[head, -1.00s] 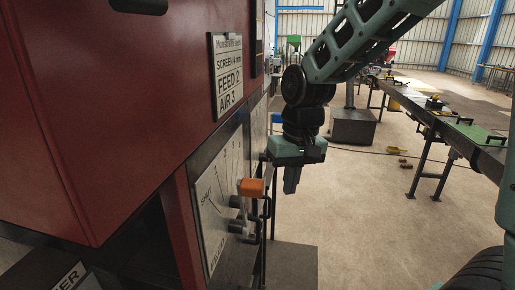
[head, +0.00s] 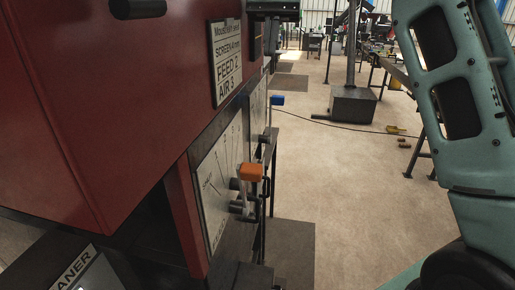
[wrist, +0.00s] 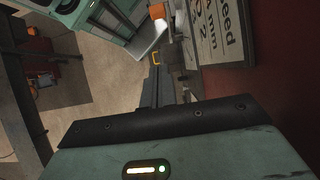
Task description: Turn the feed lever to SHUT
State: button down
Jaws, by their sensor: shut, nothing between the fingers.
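The feed lever's orange handle (head: 250,172) sticks out from the FEED scale plate (head: 216,190) on the side of the red machine in the head view. The plate has marked lines, with a small label, too small to read surely, on its left. An orange block, apparently the same handle (wrist: 157,11), shows at the top of the wrist view. My gripper (wrist: 164,75) is shut and empty in the wrist view, apart from the handle. In the head view only my arm shows, at the right; the gripper is out of frame.
A sign reading FEED 2, AIR 3 (head: 226,62) hangs on the red machine (head: 110,110) above the lever. A second lever with a blue handle (head: 277,100) sits farther along. A dark stand is beside the plate. Open floor (head: 340,200) lies to the right.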

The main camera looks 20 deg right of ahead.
aim_at(252, 171)
jog(key=s+a+r+b+x, duration=0.1)
jog(key=s+b+x, duration=0.1)
jog(key=x, duration=2)
jog(key=shift+s+a, duration=0.25)
jog(key=shift+a, duration=0.05)
jog(key=shift+f, duration=0.1)
jog(key=shift+t+h, duration=0.7)
jog(key=shift+t, duration=0.2)
jog(key=s+a, duration=0.1)
jog(key=s+a+b, duration=0.1)
jog(key=s+a, duration=0.1)
jog(key=s, duration=0.1)
jog(key=shift+f, duration=0.4)
jog(key=shift+s+f, duration=0.15)
jog(key=shift+a, duration=0.1)
